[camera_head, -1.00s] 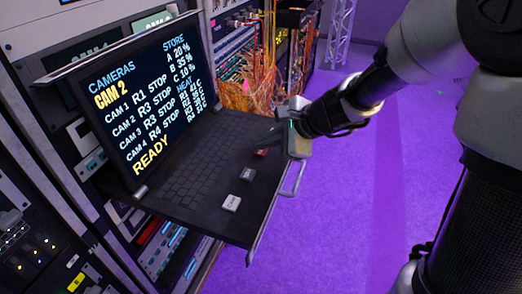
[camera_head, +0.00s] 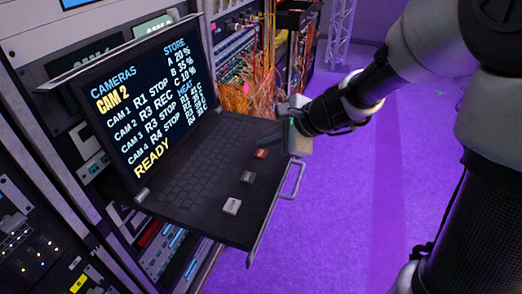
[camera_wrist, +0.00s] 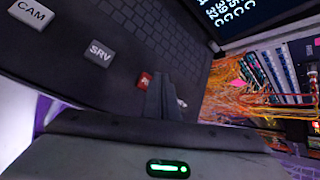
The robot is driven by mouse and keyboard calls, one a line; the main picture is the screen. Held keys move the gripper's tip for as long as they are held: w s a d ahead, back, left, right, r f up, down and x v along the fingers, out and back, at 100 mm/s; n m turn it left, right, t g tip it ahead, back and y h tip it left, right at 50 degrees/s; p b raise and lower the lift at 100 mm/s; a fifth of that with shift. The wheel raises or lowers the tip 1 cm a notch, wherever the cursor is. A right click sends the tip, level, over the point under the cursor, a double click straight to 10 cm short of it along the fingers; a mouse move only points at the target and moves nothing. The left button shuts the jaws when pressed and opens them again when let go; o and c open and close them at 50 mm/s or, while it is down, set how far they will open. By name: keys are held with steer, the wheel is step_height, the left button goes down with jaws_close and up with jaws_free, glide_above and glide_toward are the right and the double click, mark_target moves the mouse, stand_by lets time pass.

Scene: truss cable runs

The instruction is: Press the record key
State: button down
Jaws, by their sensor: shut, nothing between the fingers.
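The red key (camera_head: 261,153) is on the right part of the console's keyboard tray, beyond a grey key (camera_head: 247,177) and a white key (camera_head: 231,206). In the wrist view the red key (camera_wrist: 144,79) is partly hidden by my fingers; the grey one reads SRV (camera_wrist: 101,50) and the white one CAM (camera_wrist: 31,13). My gripper (camera_wrist: 162,88) is shut and empty, over the tray close to the red key. I cannot tell the exact gap between them. The screen (camera_head: 145,100) shows CAM 2 at the top, "CAM 2 R3 REC", the other cameras at STOP, and READY.
Equipment racks (camera_head: 40,190) stand at the left and behind the console. Orange cables (camera_head: 262,95) hang behind the tray. A metal handle (camera_head: 293,180) sticks out from the tray's right edge. The purple floor at right is open.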

mark_target(265, 155)
step_height(265, 155, up, 5)
steer(key=p, duration=0.4)
stand_by(2.0)
steer(key=s+d+r+n+h+p, duration=0.3)
steer(key=s+d+r+n, duration=0.3)
steer(key=s, duration=0.5)
steer(key=s+d+r+n+h+p, duration=0.4)
steer(key=s+d+r+n, duration=0.3)
steer(key=s+r+n, duration=0.3)
steer(key=shift+s+r+n+p, duration=0.3)
steer(key=shift+s+p, duration=0.15)
steer(key=shift+s, duration=0.15)
steer(key=shift+d, duration=0.1)
